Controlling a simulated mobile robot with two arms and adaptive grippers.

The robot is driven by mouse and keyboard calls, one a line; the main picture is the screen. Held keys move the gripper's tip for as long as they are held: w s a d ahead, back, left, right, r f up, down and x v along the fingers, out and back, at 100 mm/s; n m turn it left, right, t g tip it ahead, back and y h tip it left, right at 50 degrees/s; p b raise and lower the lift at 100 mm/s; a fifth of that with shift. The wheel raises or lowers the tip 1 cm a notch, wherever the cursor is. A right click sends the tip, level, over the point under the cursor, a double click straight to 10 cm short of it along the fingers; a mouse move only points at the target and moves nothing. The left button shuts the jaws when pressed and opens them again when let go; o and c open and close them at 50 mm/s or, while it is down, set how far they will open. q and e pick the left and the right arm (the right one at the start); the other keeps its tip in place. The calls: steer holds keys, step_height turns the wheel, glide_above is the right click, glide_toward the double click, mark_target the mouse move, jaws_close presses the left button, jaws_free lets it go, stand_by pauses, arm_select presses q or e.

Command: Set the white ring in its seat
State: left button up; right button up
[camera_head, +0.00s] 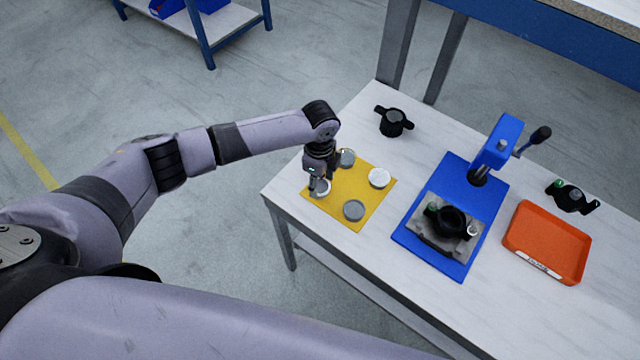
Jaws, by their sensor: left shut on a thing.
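My left gripper (319,187) reaches down over the left corner of a yellow mat (336,208). It is shut on a pale, whitish ring (323,188), mostly hidden by the fingers; I cannot tell whether it is clear of the mat. Another white round piece (378,178) lies on the mat's right part. A grey round piece (346,158) lies at the back and another grey one (354,210) at the front. A black round housing (452,221) sits in a grey fixture (428,237) on the blue press base. My right gripper is not in view.
A blue press (494,150) with a black lever stands behind the fixture. A black eared part (394,122) stands at the table's back, and another (572,197) at the right. An orange tray (548,240) lies empty. White table (300,172) is bare between mat and press.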

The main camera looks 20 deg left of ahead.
arm_select(q)
steer(key=shift+r+p, duration=2.9)
steer(key=shift+r, duration=0.1)
